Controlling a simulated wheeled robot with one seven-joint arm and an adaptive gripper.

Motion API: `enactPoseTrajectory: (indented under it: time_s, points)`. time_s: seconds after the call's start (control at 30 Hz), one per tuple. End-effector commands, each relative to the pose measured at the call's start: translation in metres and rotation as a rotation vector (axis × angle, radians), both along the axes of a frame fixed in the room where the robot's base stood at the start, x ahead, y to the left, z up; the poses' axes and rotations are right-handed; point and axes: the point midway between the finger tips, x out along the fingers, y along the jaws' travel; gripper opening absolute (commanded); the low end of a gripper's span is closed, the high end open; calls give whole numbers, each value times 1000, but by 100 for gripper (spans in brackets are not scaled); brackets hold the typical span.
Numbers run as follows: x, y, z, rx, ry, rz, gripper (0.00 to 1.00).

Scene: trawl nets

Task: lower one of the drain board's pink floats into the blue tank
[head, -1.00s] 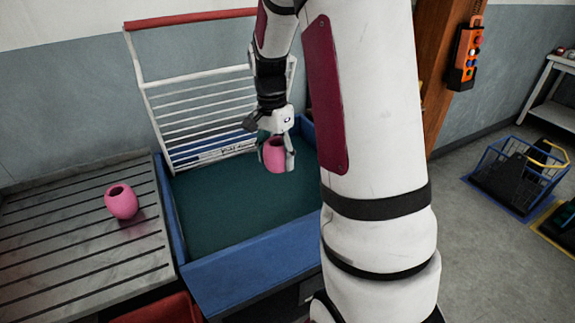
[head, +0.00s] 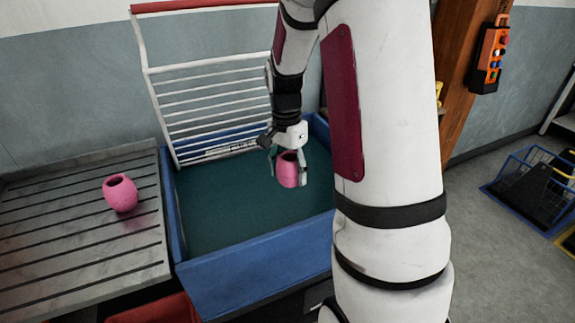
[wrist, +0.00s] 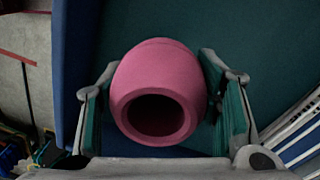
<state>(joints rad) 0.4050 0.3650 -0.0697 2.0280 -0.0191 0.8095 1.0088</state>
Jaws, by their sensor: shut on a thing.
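My gripper (head: 289,167) is shut on a pink float (head: 287,172), with a finger on either side of it. In the wrist view the held pink float (wrist: 160,85) shows its dark round opening towards the camera. It is over the dark green inside of the blue tank (head: 240,283); whether its underside touches the surface I cannot tell. A second pink float (head: 120,193) stands on the grey slatted drain board (head: 60,262) left of the tank, its opening up.
A white rack (head: 215,98) with a red top bar rises at the tank's back. A red container (head: 155,310) is at the bottom left. A blue wire basket (head: 530,175) stands on the floor at right. My arm hides the tank's right part.

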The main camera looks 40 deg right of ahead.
Motion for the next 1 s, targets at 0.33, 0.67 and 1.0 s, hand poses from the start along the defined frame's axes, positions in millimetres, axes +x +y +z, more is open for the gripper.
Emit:
enactPoseTrajectory:
  time_s: [0.33, 0.67, 1.0]
  points:
    - [0, 0, -41, 0, 2, 0, 29]
    - [0, 0, -77, 1, 1, 0, 29]
    - [0, 0, -113, 1, 1, -1, 29]
